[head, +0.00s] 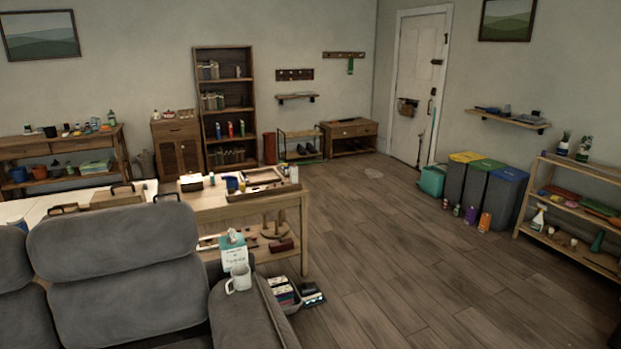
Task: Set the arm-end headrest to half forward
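A grey sofa fills the lower left. Its arm-end headrest (113,240) is a wide padded cushion on top of the backrest, beside the sofa's right arm (245,318). A seam separates this headrest from the backrest (130,303) below. It looks about upright, but its exact tilt cannot be told from this view. Part of another headrest (12,255) shows at the left edge. My gripper is not in view.
A white mug (240,279) and a tissue box (233,252) are at the sofa arm. A basket (283,294) sits beside the arm on the floor. A wooden table (225,208) with loose items stands behind the sofa. The wooden floor (400,265) to the right is clear.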

